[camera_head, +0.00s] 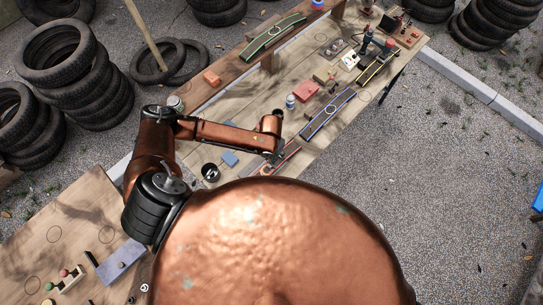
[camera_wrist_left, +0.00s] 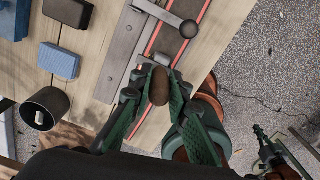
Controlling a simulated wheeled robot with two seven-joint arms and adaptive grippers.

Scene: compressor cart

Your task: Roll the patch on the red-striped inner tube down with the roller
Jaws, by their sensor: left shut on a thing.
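The red-striped inner tube (camera_wrist_left: 199,22) lies along the workbench near its edge, beside a grey metal bar; it also shows in the head view (camera_head: 288,155). My left gripper (camera_wrist_left: 162,90) is over the bench at the tube's near end, and in the head view (camera_head: 274,157) it looks small and dark. Its green fingers are shut on a brown rounded handle, taken to be the roller (camera_wrist_left: 160,86). A metal lever with a dark knob (camera_wrist_left: 188,29) reaches across the tube. I cannot make out the patch. A dark jaw-like part (camera_wrist_left: 272,152), perhaps my right gripper, hangs beyond the bench edge.
A dark cup (camera_wrist_left: 45,108), a blue block (camera_wrist_left: 59,61) and a dark block (camera_wrist_left: 68,11) stand left of the tube. A blue-striped tube (camera_head: 330,112) lies farther along the bench. Stacked tires (camera_head: 75,75) stand on the ground at left. Open pavement (camera_head: 440,170) lies right.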

